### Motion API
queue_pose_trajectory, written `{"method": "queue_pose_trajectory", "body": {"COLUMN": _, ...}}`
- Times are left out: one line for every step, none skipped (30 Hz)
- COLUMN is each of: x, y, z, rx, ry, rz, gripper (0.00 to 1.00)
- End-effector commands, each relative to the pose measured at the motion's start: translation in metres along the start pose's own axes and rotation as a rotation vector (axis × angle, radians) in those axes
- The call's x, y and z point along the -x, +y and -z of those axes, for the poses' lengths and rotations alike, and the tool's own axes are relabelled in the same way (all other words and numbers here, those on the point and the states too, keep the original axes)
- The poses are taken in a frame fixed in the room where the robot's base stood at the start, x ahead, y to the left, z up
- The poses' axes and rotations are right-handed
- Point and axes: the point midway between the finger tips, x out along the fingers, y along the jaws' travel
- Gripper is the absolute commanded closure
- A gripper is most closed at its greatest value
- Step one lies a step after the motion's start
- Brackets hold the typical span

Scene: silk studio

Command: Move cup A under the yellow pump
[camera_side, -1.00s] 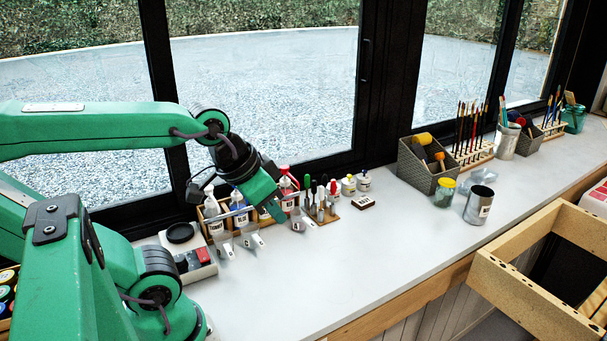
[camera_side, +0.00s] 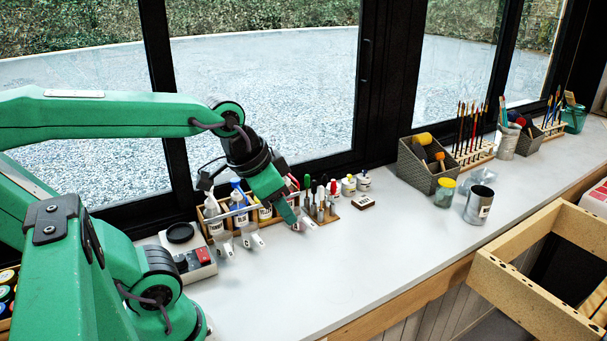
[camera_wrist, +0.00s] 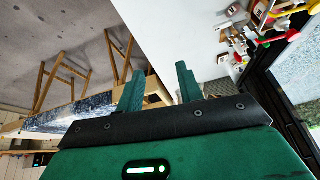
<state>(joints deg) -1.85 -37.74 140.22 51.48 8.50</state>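My gripper (camera_side: 292,221) is at the right end of the pump row in the side view. In the wrist view its two fingers (camera_wrist: 156,60) stand apart with nothing visible between them. A small clear cup (camera_side: 304,223) is beside the fingertips, partly hidden; I cannot tell whether they touch. Two more small clear cups, a left one (camera_side: 225,246) and a right one (camera_side: 252,239), stand before the pump rack. The cup letters are too small to read. The yellow pump bottle (camera_side: 264,213) is in the rack, partly behind my gripper. The red pump bottle is mostly hidden behind my gripper.
White (camera_side: 212,212) and blue (camera_side: 238,203) pump bottles share the rack. A device with a black disc (camera_side: 180,233) is to the left. Upright tools (camera_side: 321,204) and small bottles (camera_side: 348,185) are close on the right. The counter front (camera_side: 330,270) is clear.

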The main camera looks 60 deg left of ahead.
Motion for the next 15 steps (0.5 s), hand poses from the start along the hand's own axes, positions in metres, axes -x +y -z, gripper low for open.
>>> {"method": "queue_pose_trajectory", "body": {"x": -0.003, "y": -0.004, "z": 0.005, "rx": -0.031, "ry": -0.016, "rz": 0.003, "gripper": 0.64}}
{"method": "queue_pose_trajectory", "body": {"x": -0.005, "y": -0.006, "z": 0.008, "rx": -0.055, "ry": -0.025, "rz": 0.004, "gripper": 0.64}}
{"method": "queue_pose_trajectory", "body": {"x": -0.008, "y": -0.009, "z": 0.012, "rx": -0.090, "ry": -0.038, "rz": 0.005, "gripper": 0.64}}
{"method": "queue_pose_trajectory", "body": {"x": -0.010, "y": -0.012, "z": 0.015, "rx": -0.118, "ry": -0.047, "rz": 0.005, "gripper": 0.64}}
{"method": "queue_pose_trajectory", "body": {"x": -0.013, "y": -0.015, "z": 0.019, "rx": -0.146, "ry": -0.056, "rz": 0.005, "gripper": 0.64}}
{"method": "queue_pose_trajectory", "body": {"x": -0.016, "y": -0.019, "z": 0.023, "rx": -0.184, "ry": -0.070, "rz": 0.005, "gripper": 0.64}}
{"method": "queue_pose_trajectory", "body": {"x": -0.019, "y": -0.022, "z": 0.026, "rx": -0.213, "ry": -0.080, "rz": 0.003, "gripper": 0.64}}
{"method": "queue_pose_trajectory", "body": {"x": -0.022, "y": -0.025, "z": 0.029, "rx": -0.242, "ry": -0.090, "rz": 0.002, "gripper": 0.64}}
{"method": "queue_pose_trajectory", "body": {"x": -0.026, "y": -0.029, "z": 0.034, "rx": -0.280, "ry": -0.102, "rz": 0.000, "gripper": 0.64}}
{"method": "queue_pose_trajectory", "body": {"x": -0.029, "y": -0.032, "z": 0.036, "rx": -0.308, "ry": -0.112, "rz": -0.003, "gripper": 0.64}}
{"method": "queue_pose_trajectory", "body": {"x": -0.032, "y": -0.035, "z": 0.040, "rx": -0.337, "ry": -0.122, "rz": -0.005, "gripper": 0.64}}
{"method": "queue_pose_trajectory", "body": {"x": -0.037, "y": -0.040, "z": 0.043, "rx": -0.375, "ry": -0.135, "rz": -0.010, "gripper": 0.64}}
{"method": "queue_pose_trajectory", "body": {"x": -0.040, "y": -0.043, "z": 0.046, "rx": -0.403, "ry": -0.143, "rz": -0.013, "gripper": 0.64}}
{"method": "queue_pose_trajectory", "body": {"x": -0.044, "y": -0.046, "z": 0.049, "rx": -0.431, "ry": -0.152, "rz": -0.017, "gripper": 0.64}}
{"method": "queue_pose_trajectory", "body": {"x": -0.049, "y": -0.051, "z": 0.052, "rx": -0.469, "ry": -0.165, "rz": -0.024, "gripper": 0.64}}
